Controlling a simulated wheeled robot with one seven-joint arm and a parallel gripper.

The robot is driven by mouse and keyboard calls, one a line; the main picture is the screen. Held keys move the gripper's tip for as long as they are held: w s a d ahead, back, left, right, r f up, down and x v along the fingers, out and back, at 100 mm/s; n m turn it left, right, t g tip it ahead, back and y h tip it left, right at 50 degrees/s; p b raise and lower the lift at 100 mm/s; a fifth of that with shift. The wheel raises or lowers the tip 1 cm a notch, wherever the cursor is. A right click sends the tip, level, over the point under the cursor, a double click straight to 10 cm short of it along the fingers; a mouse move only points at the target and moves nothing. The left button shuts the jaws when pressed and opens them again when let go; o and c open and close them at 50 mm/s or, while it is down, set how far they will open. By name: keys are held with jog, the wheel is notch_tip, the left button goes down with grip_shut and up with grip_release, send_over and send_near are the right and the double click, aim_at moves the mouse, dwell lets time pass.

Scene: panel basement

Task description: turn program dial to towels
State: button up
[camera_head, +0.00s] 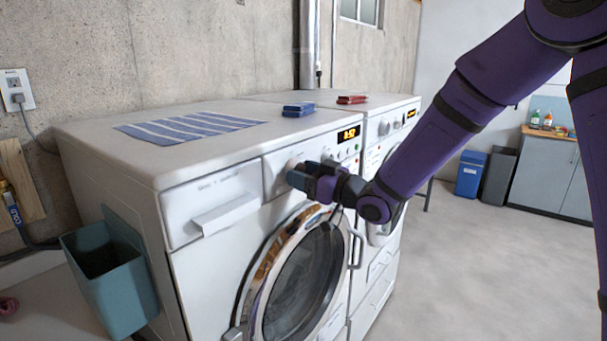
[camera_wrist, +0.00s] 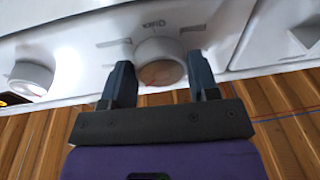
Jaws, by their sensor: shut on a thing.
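The program dial is a round white knob on the front panel of the nearer washing machine (camera_head: 215,250). In the wrist view the dial (camera_wrist: 160,59) sits between the two dark fingers of my gripper (camera_wrist: 161,66), which is shut on it. The word "Quick" shows upside down just above the dial, with grey marks around it; other labels are not readable. In the head view my gripper (camera_head: 296,178) reaches the panel from the right and hides most of the dial.
A second white knob (camera_wrist: 32,77) is on the same panel. A lit display (camera_head: 348,134) is right of the dial. A striped cloth (camera_head: 185,126), a blue item (camera_head: 298,110) and a red item (camera_head: 351,100) lie on top. A teal bin (camera_head: 117,285) hangs at the left side.

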jog(key=m, duration=0.4)
jog(key=m+t, duration=0.1)
jog(key=m, duration=0.3)
jog(key=shift+s+a+f+h, duration=0.1)
jog(key=shift+s+h, duration=0.05)
jog(key=shift+h, duration=0.25)
jog(key=o, duration=0.9)
jog(key=v, duration=1)
jog(key=shift+s+d+f, duration=0.2)
jog(key=shift+s+d, duration=0.05)
jog(key=shift+d, duration=0.05)
